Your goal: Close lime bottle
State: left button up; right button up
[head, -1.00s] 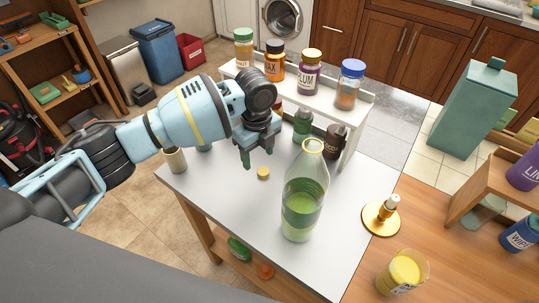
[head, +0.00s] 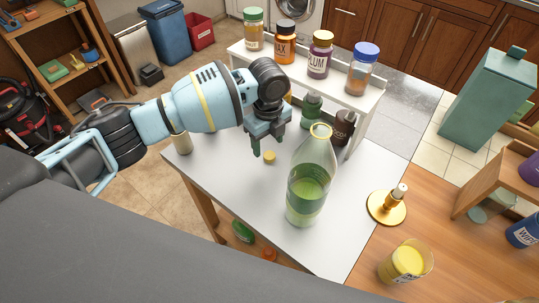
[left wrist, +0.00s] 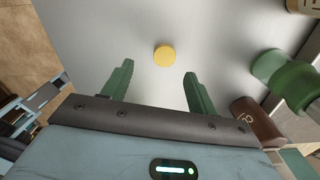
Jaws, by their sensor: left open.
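The lime bottle (head: 311,180) stands upright on the white table, clear glass with green liquid inside and a yellow rim at its open mouth. A small round yellow cap (head: 270,157) lies flat on the table to the left of the bottle. It also shows in the left wrist view (left wrist: 164,56), just beyond and between the fingertips. My left gripper (head: 263,151) is open and empty, pointing down above the table close to the cap. Its green fingers show in the left wrist view (left wrist: 158,76), apart from the cap. My right gripper is not in view.
A white shelf (head: 352,91) at the table's back holds several capped jars. A green bottle (head: 311,110) and a brown bottle (head: 342,128) stand below it. A gold dispenser (head: 387,207) and a yellow jar (head: 404,264) stand on the wooden counter at right. The table's front left is clear.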

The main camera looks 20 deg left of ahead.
aim_at(270, 156)
pick_arm(q)
jog(key=shift+w+d+f, duration=0.1)
jog(key=shift+w+f, duration=0.05)
jog(key=shift+f, duration=1.15)
jog(key=shift+w+d+f, duration=0.1)
jog(key=shift+f, duration=1.15)
jog(key=shift+c, duration=0.5)
jog(key=c, duration=1)
